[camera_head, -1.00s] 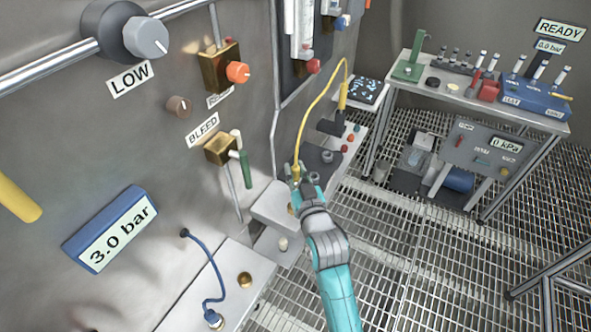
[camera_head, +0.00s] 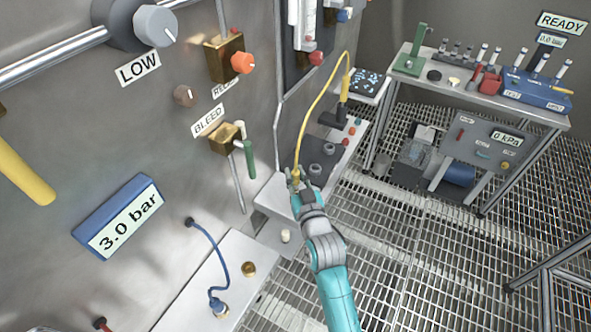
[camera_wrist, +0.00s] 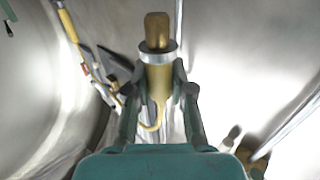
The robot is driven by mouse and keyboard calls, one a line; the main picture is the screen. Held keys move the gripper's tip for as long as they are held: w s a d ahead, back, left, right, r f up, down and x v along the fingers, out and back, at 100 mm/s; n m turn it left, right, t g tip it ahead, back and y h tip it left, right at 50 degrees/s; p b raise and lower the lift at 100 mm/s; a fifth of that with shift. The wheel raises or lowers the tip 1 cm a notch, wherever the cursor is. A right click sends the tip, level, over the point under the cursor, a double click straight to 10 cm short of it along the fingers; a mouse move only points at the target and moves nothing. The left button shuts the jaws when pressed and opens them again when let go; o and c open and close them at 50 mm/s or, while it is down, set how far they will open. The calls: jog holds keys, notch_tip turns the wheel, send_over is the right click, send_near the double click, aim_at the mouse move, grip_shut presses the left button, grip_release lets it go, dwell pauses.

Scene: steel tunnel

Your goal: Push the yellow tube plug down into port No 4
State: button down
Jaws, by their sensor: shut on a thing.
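The yellow tube plug (camera_head: 295,174) is in my gripper (camera_head: 297,186), above the grey wall ledge. In the wrist view my gripper (camera_wrist: 160,82) is shut on the plug, which has a grey collar and a brass tip (camera_wrist: 157,32) pointing away from the palm. Its yellow tube (camera_head: 311,108) arches up and back to a holder on the far ledge. A brass port (camera_head: 249,269) shows on the near white block, with nothing in it. I cannot read any port number, so I cannot tell which is port No 4.
A blue tube (camera_head: 212,250) ends in a plug on the near block, left of the brass port. Grey round fittings (camera_head: 314,169) stand on the dark plate beyond my gripper. The wall carries valves and a 3.0 bar display (camera_head: 118,216). Grating floor lies open to the right.

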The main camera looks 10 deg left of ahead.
aim_at(296, 190)
jog(key=shift+f, duration=1.05)
jog(key=shift+f, duration=1.65)
dwell(0.7)
jog(key=c, duration=0.9)
grip_release()
jog(key=shift+c, duration=0.2)
jog(key=v, duration=1.2)
